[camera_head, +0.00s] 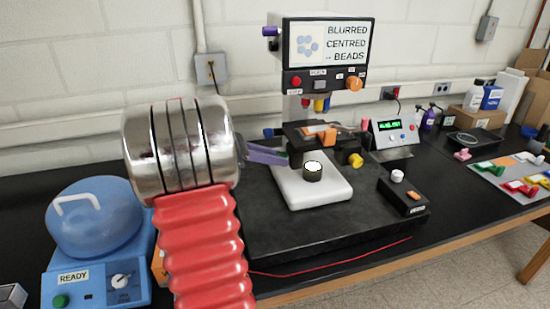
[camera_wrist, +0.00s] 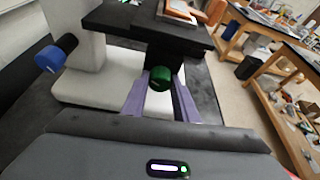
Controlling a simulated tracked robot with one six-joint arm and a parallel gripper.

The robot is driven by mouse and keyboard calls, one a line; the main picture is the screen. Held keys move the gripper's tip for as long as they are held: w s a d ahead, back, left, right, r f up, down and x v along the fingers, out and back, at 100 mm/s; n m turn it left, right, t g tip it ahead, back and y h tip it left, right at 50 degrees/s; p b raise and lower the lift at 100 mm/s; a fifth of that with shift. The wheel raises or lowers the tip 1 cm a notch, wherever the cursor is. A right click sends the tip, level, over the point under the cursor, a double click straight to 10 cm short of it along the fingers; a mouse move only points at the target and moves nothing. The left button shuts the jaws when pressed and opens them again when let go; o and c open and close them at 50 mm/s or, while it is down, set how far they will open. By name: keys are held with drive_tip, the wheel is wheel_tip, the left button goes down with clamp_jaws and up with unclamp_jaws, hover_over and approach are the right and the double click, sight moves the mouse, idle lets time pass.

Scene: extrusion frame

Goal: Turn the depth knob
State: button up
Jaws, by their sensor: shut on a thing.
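A microscope with a white base (camera_head: 335,190) and a dark stage stands on a black slab. In the wrist view, a green knob (camera_wrist: 160,79) sits under the stage (camera_wrist: 150,25), between the purple fingers of my gripper (camera_wrist: 161,95), which is shut on it. In the head view, my gripper (camera_head: 270,153) reaches in from the left; the knob's grip is mostly hidden there. A blue knob (camera_wrist: 56,57) is to the left in the wrist view. A yellow knob (camera_head: 355,159) is on the stage's right. The screen (camera_head: 327,43) reads "BLURRED CENTRED -- BEADS". I cannot read a depth label.
The panel below the screen carries a red button (camera_head: 296,82) and an orange knob (camera_head: 354,84). A box with a white knob (camera_head: 403,195) sits at the slab's right. A blue machine marked READY (camera_head: 98,265) stands left. A red cable (camera_head: 335,262) crosses the front.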

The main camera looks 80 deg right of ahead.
idle(0.4)
drive_tip(key=o, duration=1.1)
drive_tip(key=shift+c, duration=0.2)
drive_tip(key=v, duration=1.4)
idle(0.4)
